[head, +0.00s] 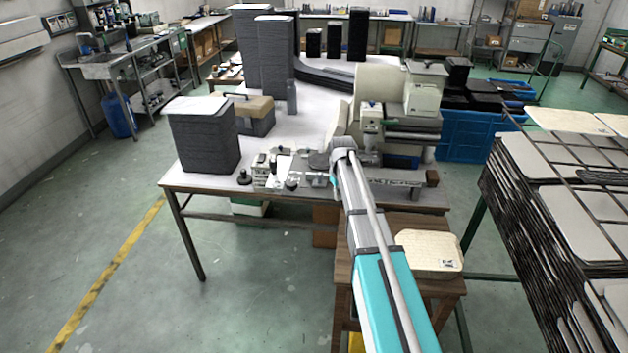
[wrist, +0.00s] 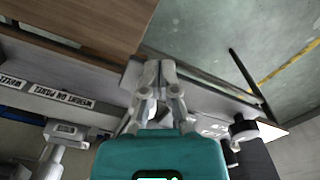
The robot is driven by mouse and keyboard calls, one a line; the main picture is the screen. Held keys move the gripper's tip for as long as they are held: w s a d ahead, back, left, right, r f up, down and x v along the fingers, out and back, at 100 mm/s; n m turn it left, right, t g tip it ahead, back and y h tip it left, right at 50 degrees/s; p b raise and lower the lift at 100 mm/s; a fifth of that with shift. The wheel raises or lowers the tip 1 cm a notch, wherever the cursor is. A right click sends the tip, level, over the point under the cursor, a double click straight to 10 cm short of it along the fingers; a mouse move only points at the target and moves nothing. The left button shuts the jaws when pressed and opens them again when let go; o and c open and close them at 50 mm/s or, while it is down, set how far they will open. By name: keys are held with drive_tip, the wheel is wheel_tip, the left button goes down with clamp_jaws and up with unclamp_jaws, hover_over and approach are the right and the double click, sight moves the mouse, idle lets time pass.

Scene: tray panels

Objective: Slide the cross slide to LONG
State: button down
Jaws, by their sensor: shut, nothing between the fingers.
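My gripper (wrist: 152,66) is shut and empty in the wrist view, its fingertips together close to the bench's front edge. In the head view my arm hides the fingers. I cannot pick out the cross slide or a LONG marking for certain. A pale panel with small marks (wrist: 212,127) lies right of my gripper in the wrist view, with a black knob (wrist: 243,130) beside it. In the head view small fittings and a black knob (head: 244,178) sit along the bench front, left of my arm.
A cream machine (head: 425,95) stands on the bench (head: 190,181) behind my arm. A dark stack (head: 205,140) stands at the bench's left. Floor at left is clear.

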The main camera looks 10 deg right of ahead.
drive_tip(key=shift+r, duration=0.1)
wheel_tip(320, 180, up, 7)
drive_tip(key=p, duration=0.7)
idle(0.4)
idle(0.3)
drive_tip(key=s+a+m, duration=0.1)
drive_tip(key=s+a, duration=0.3)
drive_tip(key=s, duration=0.9)
drive_tip(key=s+a+m, duration=0.1)
drive_tip(key=s+a, duration=0.3)
drive_tip(key=s, duration=1)
drive_tip(key=shift+d, duration=0.15)
